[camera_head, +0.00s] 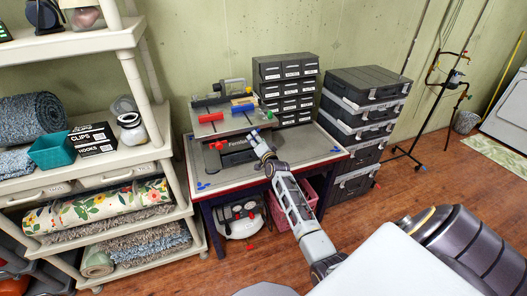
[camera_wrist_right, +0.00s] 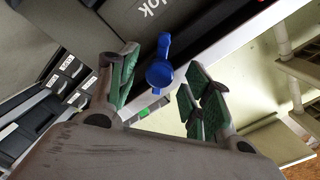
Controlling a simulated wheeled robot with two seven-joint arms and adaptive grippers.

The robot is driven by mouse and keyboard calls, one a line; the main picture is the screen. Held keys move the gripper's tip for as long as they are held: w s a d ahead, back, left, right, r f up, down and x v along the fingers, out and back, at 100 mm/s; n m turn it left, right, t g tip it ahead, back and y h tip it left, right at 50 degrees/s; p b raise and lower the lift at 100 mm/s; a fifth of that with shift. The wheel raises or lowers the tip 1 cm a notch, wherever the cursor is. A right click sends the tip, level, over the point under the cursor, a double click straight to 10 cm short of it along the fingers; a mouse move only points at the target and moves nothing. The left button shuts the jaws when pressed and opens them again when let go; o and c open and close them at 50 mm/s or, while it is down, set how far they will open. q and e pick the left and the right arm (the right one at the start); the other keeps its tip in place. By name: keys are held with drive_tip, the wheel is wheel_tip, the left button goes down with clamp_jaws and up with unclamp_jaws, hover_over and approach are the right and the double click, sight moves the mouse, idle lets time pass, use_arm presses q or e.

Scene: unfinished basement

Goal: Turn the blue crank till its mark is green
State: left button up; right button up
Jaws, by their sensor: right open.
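The blue crank (camera_wrist_right: 160,70) shows in the right wrist view, below the dark label of the workbench vise (camera_head: 237,143). It stands between the fingers of my right gripper (camera_wrist_right: 162,62), which is open with its green pads apart. I cannot tell whether a finger touches the crank. A small bright green patch (camera_wrist_right: 144,113) shows below the crank; whether it is the crank's mark is unclear. In the head view my right gripper (camera_head: 260,142) is at the vise's front right, and covers the crank there. My left gripper is out of view.
A red crank (camera_head: 219,145) is at the front left of the vise. Red and blue parts lie on its top. A drawer cabinet (camera_head: 286,88) stands behind right on the table (camera_head: 318,150). Stacked cases (camera_head: 366,85) stand right; a shelf (camera_head: 75,45) stands left.

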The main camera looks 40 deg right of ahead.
drive_tip(key=v, duration=1.1)
drive_tip(key=shift+s, duration=0.3)
drive_tip(key=shift+a, duration=0.1)
drive_tip(key=shift+f, duration=0.15)
idle(0.5)
wheel_tip(320, 180, down, 5)
drive_tip(key=s+b, duration=0.2)
drive_tip(key=b, duration=0.2)
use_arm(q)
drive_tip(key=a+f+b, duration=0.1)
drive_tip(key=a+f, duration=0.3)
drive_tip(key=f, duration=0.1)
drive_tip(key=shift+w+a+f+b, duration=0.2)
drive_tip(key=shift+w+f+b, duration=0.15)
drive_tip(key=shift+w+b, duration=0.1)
use_arm(e)
drive_tip(key=shift+s+r+n+t, duration=0.15)
drive_tip(key=shift+r+n, duration=0.6)
drive_tip(key=shift+n, duration=1.15)
drive_tip(key=shift+s+r+n+t, duration=0.1)
drive_tip(key=shift+r+n, duration=0.65)
drive_tip(key=shift+n, duration=1.15)
drive_tip(key=shift+s+r+n+t, duration=0.15)
drive_tip(key=shift+r+n, duration=0.65)
drive_tip(key=shift+n, duration=1.1)
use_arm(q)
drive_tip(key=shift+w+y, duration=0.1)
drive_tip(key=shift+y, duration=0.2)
use_arm(e)
drive_tip(key=shift+w, duration=0.1)
